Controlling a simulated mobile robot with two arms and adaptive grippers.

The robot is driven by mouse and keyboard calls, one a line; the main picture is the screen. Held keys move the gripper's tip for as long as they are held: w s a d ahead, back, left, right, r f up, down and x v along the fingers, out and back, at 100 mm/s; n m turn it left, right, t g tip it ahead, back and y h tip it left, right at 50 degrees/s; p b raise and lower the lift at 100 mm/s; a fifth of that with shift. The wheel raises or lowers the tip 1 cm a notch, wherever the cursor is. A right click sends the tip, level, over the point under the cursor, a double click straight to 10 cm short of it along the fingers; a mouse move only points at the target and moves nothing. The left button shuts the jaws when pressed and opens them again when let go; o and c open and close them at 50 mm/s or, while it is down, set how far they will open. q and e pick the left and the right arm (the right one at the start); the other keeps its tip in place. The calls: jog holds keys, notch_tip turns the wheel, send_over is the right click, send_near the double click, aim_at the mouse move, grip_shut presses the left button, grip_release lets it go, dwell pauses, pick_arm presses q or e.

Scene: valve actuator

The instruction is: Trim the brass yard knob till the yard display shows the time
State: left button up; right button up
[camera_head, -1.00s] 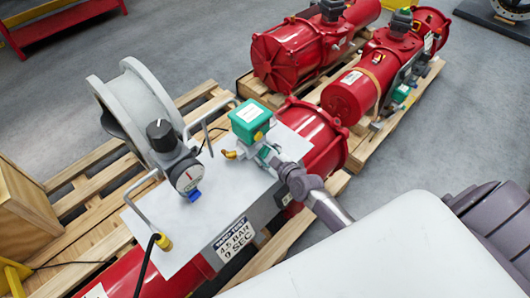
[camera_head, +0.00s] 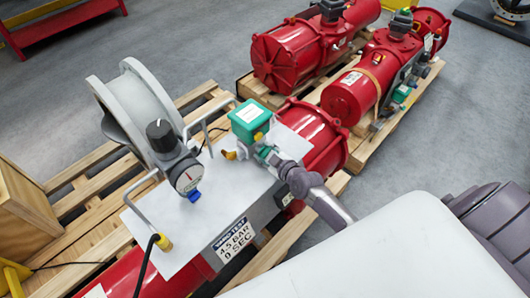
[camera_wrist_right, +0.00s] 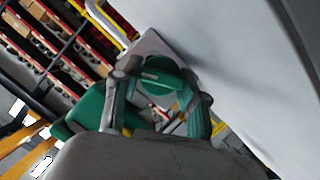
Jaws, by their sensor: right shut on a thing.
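My right gripper (camera_head: 268,155) is shut at the side of a green box (camera_head: 249,121) with a pale top, which stands on a white plate. In the right wrist view my gripper's fingers (camera_wrist_right: 158,92) close in around a green rounded part (camera_wrist_right: 165,75). A small brass-coloured piece (camera_wrist_right: 180,103) shows between them; the knob itself is mostly hidden. A brass-yellow fitting (camera_head: 229,155) sticks out left of the gripper. A label (camera_head: 234,240) reads "YARD TEST 4.5 BAR 9 SEC". I cannot read any display. My left gripper is not in view.
A dial gauge (camera_head: 187,179) with a black knob (camera_head: 160,135) stands left on the white plate (camera_head: 180,216). Two bent metal handles (camera_head: 137,205) rise beside it. A grey flanged wheel (camera_head: 140,100) and red actuators (camera_head: 290,62) on pallets stand behind.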

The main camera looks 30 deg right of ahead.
jog(key=shift+d+f+m+g+y+b, duration=0.15)
jog(key=shift+m+g+y+b, duration=0.15)
jog(key=shift+m+y+b, duration=0.8)
jog(key=shift+m+b, duration=0.6)
jog(key=shift+b, duration=0.1)
jog(key=shift+m+b, duration=0.3)
jog(key=shift+b, duration=0.1)
jog(key=shift+r+g, duration=0.2)
jog(key=shift+g, duration=0.1)
jog(key=o, duration=0.9)
jog(key=v, duration=1.2)
jog(key=shift+d, duration=0.1)
